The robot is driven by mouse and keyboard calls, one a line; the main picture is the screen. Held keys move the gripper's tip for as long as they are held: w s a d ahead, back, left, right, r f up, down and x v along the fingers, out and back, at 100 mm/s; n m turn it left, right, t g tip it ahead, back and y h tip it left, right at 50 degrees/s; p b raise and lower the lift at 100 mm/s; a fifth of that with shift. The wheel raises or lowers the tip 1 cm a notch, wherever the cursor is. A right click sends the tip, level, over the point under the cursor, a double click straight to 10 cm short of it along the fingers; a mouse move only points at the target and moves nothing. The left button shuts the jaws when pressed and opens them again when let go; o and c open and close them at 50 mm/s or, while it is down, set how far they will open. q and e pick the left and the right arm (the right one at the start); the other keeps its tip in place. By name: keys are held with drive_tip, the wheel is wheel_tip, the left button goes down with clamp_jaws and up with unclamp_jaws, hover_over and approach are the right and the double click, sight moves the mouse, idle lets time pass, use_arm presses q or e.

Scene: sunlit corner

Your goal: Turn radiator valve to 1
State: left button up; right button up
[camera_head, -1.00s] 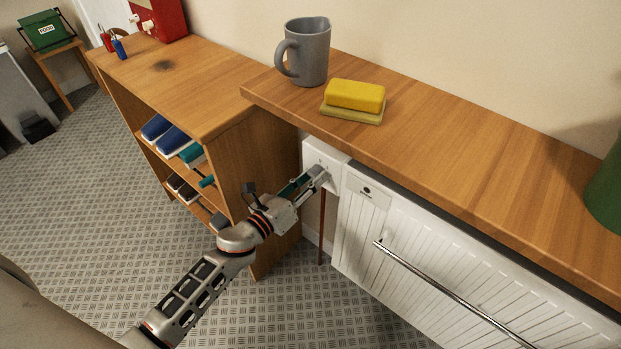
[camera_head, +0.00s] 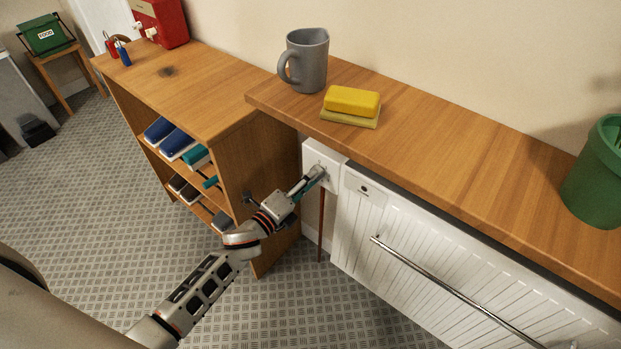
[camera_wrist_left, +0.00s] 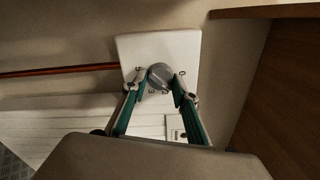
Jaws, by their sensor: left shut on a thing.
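The radiator valve is a grey knob (camera_wrist_left: 160,72) on a white plate (camera_wrist_left: 187,48) with dark numerals around it. In the left wrist view a 0 shows to the right of the knob, and small digits that look like 2 and 3 show below it. In the head view the plate (camera_head: 312,155) sits under the shelf edge, left of the white radiator (camera_head: 400,225). My left gripper (camera_head: 318,174) is at the plate, its fingers either side of the knob and shut on it. The fingers partly hide the dial, and I cannot read the knob's setting. My right gripper is not in view.
A wooden shelf (camera_head: 450,150) overhangs the valve and bears a grey mug (camera_head: 308,62), a yellow sponge (camera_head: 352,101) and a green pot (camera_head: 597,175). A wooden bookcase (camera_head: 262,165) stands close left of my gripper. A metal rail (camera_head: 450,288) runs along the radiator's front.

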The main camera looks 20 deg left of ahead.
use_arm(q)
drive_tip(key=shift+r+n, duration=0.1)
drive_tip(key=shift+n, duration=0.5)
drive_tip(key=o, duration=1.1)
drive_tip(key=v, duration=1.2)
